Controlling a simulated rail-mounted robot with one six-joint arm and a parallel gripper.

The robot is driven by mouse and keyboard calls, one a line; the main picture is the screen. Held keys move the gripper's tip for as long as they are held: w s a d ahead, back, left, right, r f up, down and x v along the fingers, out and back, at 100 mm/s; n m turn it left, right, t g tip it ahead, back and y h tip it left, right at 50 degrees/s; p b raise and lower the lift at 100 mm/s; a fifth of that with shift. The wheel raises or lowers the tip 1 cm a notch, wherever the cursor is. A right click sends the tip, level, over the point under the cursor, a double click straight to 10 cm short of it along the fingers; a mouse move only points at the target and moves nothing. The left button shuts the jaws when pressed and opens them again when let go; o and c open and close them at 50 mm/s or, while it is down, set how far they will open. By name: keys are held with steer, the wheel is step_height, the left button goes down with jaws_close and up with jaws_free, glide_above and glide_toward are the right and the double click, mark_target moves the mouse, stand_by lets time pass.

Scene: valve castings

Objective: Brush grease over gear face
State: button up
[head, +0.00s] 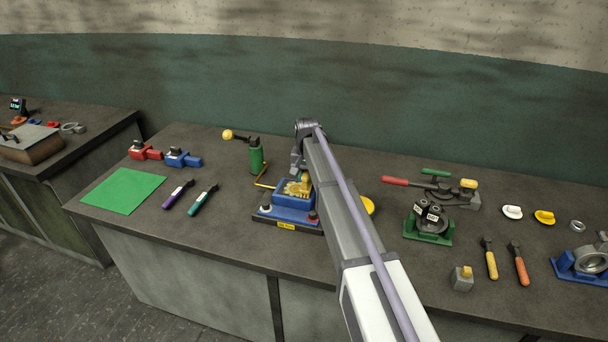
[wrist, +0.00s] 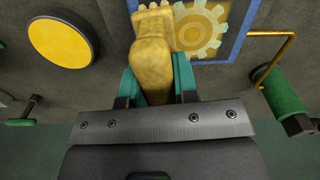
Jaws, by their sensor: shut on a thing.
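My gripper (wrist: 157,78) has teal fingers shut on a yellow-brown brush (wrist: 152,50) in the wrist view. The brush's toothed end points away from the palm, just left of the pale yellow gear (wrist: 200,30) and overlapping its edge. I cannot tell whether it touches the gear face. The gear lies in a blue-framed recess (wrist: 237,25). In the head view the blue fixture (head: 283,213) stands on the bench, with yellow parts on top partly hidden by my arm.
A green cylinder (head: 256,158) with a brass tube stands left of the fixture. A yellow disc (head: 368,205) lies to its right. Purple (head: 177,195) and teal-handled tools (head: 202,200) lie nearby, beside a green mat (head: 122,190). A green-based casting (head: 428,225) stands further right.

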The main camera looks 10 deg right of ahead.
steer(key=shift+s+a, duration=0.2)
steer(key=shift+s, duration=0.3)
steer(key=shift+w+a, duration=0.6)
steer(key=shift+a, duration=0.55)
steer(key=shift+w+a, duration=0.65)
steer(key=shift+a, duration=0.5)
steer(key=shift+w+a, duration=0.6)
steer(key=shift+a, duration=0.55)
steer(key=shift+s, duration=0.1)
steer(key=shift+d, duration=0.15)
steer(key=shift+s+d+r, duration=0.1)
steer(key=shift+s+d, duration=0.35)
steer(key=shift+d, duration=0.35)
steer(key=shift+s+d, duration=0.4)
steer(key=shift+d, duration=0.4)
steer(key=shift+s+d, duration=0.45)
steer(key=shift+d, duration=0.4)
steer(key=shift+s+d, duration=0.4)
steer(key=shift+d, duration=0.45)
step_height(320, 180, up, 6)
steer(key=p, duration=0.6)
